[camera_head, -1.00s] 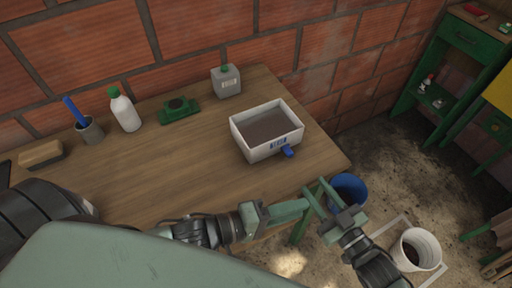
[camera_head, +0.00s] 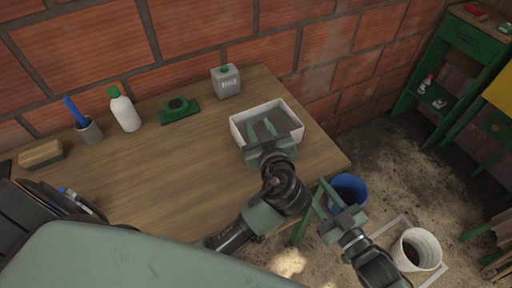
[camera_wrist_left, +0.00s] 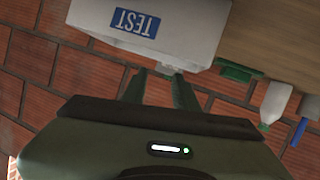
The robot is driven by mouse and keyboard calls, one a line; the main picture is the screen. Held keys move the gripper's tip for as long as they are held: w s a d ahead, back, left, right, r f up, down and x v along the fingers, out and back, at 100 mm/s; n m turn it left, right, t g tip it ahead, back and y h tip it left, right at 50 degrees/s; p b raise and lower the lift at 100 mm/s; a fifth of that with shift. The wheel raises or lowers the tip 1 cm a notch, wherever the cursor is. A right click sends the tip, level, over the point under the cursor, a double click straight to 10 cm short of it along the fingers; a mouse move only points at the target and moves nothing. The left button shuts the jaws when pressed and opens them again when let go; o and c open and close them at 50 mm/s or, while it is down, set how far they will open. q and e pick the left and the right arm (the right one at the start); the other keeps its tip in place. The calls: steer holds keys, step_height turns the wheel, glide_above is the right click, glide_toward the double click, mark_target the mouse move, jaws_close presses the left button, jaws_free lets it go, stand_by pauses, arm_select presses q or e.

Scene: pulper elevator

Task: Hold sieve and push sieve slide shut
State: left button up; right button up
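The sieve is a white open box (camera_head: 236,131) with a dark inside, on the table near its right end. In the left wrist view the box (camera_wrist_left: 190,38) appears upside down with a blue TEST label. My left gripper (camera_head: 261,128) is at the box's front side, its fingers over the near rim and dark inside. The blue slide tab is hidden behind this arm now. My right gripper (camera_head: 318,193) hangs off the table's front right edge, fingers apart and empty.
On the wooden table (camera_head: 170,170) stand a grey canister (camera_head: 226,85), a green dish (camera_head: 180,111), a white bottle (camera_head: 125,112), a cup of blue pens (camera_head: 89,130) and a brush (camera_head: 41,153). A blue bucket (camera_head: 350,187) and white bucket (camera_head: 420,247) stand on the floor.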

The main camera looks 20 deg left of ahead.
mark_target(243, 136)
arm_select(q)
steer(key=s+d+n+g+y, duration=0.1)
steer(key=s+d+g+y, duration=0.15)
steer(key=s, duration=0.35)
steer(key=shift+g, duration=0.35)
steer(key=x, duration=0.8)
steer(key=shift+s+a, duration=0.2)
steer(key=shift+r, duration=0.1)
jaws_close()
stand_by(1.3)
